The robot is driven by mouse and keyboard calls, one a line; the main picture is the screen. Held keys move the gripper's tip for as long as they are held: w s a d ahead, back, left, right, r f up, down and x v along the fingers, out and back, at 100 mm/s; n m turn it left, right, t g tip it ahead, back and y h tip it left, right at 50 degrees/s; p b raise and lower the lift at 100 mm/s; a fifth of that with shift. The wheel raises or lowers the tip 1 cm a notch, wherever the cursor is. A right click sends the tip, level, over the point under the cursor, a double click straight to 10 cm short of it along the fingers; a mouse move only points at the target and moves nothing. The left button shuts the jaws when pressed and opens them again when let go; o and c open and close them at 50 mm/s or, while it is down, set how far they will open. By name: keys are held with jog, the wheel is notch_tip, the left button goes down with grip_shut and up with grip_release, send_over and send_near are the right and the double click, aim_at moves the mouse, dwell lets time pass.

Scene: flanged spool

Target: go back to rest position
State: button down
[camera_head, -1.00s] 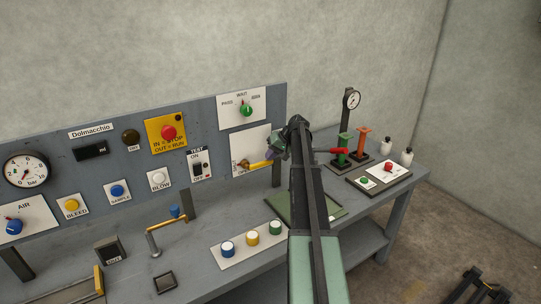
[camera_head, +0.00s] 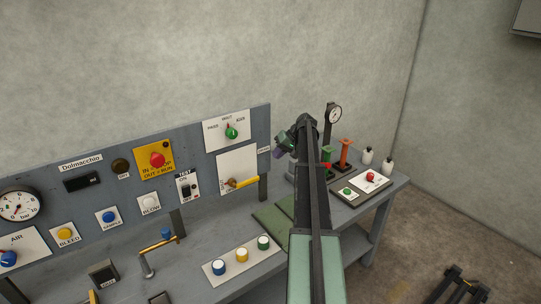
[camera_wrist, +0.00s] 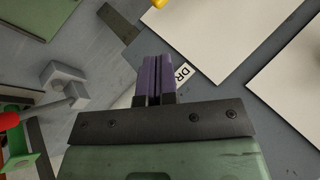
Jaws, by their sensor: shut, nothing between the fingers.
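My gripper (camera_wrist: 156,80) shows in the wrist view with its two purple fingers together and nothing between them. In the head view my gripper (camera_head: 279,152) is small and partly hidden behind my arm, above the bench and just right of the yellow lever (camera_head: 242,182) on the panel. It is apart from the lever. The wrist view shows white plates and a small "DR" label (camera_wrist: 183,72) beyond the fingers.
The grey panel (camera_head: 90,190) carries a gauge, buttons and switches. Green mats (camera_head: 270,217) and a strip of three buttons (camera_head: 221,267) lie on the bench. A red button box (camera_head: 371,177), an orange-handled device (camera_head: 345,150) and white bottles (camera_head: 388,165) stand at the right.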

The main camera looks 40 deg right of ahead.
dwell(0.4)
jog(key=s+a+f+n+g+h+b, duration=0.1)
jog(key=s+a, duration=0.6)
jog(key=a, duration=1.1)
jog(key=s+a+f+n+g+h+b, duration=0.1)
jog(key=s+a, duration=0.6)
jog(key=a, duration=1.1)
jog(key=s+a+f+n+g+h+b, duration=0.1)
jog(key=s+a+f+n+g+h, duration=0.2)
jog(key=a, duration=1.5)
jog(key=s+f, duration=0.2)
jog(key=s, duration=0.3)
jog(key=shift+a, duration=0.1)
